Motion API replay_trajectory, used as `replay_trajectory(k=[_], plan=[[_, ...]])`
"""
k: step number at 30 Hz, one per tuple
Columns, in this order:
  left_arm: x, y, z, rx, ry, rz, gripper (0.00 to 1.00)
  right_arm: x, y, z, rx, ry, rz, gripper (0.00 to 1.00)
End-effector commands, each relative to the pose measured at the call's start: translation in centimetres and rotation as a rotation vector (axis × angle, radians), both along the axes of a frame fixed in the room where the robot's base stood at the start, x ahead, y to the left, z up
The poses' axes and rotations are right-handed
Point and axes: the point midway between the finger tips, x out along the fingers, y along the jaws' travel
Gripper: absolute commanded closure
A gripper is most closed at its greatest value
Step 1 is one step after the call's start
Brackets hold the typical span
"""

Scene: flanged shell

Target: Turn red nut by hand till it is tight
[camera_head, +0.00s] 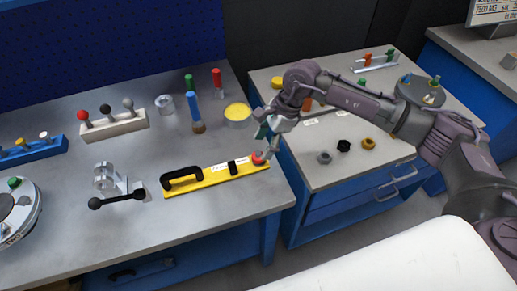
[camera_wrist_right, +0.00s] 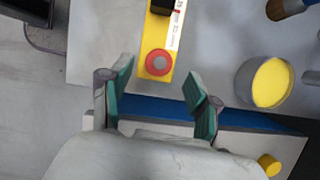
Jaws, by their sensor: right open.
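The red nut (camera_head: 258,158) sits at the right end of the yellow bar (camera_head: 215,174) on the left workbench. In the right wrist view the red nut (camera_wrist_right: 159,63) shows as a red ring with a grey centre on the end of the yellow bar (camera_wrist_right: 162,29). My right gripper (camera_head: 267,144) is just above the nut. Its teal-padded fingers stand apart in the wrist view (camera_wrist_right: 160,78), one on each side of the bar's end, with nothing between them in grip. Whether they are level with the nut is unclear. My left gripper is out of view.
A black handle (camera_head: 180,177) rises from the bar's left part. A yellow-topped round container (camera_head: 237,113) and a blue-handled brush (camera_head: 194,112) stand behind it. A clamp with a black-knobbed lever (camera_head: 118,187) is to the left. A second bench (camera_head: 325,176) stands right, across a gap.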

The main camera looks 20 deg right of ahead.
Motion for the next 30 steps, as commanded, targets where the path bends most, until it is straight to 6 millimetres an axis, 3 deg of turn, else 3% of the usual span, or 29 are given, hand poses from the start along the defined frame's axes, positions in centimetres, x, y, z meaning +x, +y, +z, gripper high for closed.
replay_trajectory(k=[6, 19, 30], plan=[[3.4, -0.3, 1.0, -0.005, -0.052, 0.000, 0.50, 0.0, 1.3, -2.9, 0.001, 0.002, 0.001, 0.39], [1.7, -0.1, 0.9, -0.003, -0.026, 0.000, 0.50, 0.1, 1.6, -3.9, 0.001, -0.002, -0.001, 0.39], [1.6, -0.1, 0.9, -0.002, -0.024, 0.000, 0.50, 0.1, 1.6, -3.9, 0.001, -0.002, -0.001, 0.99]])
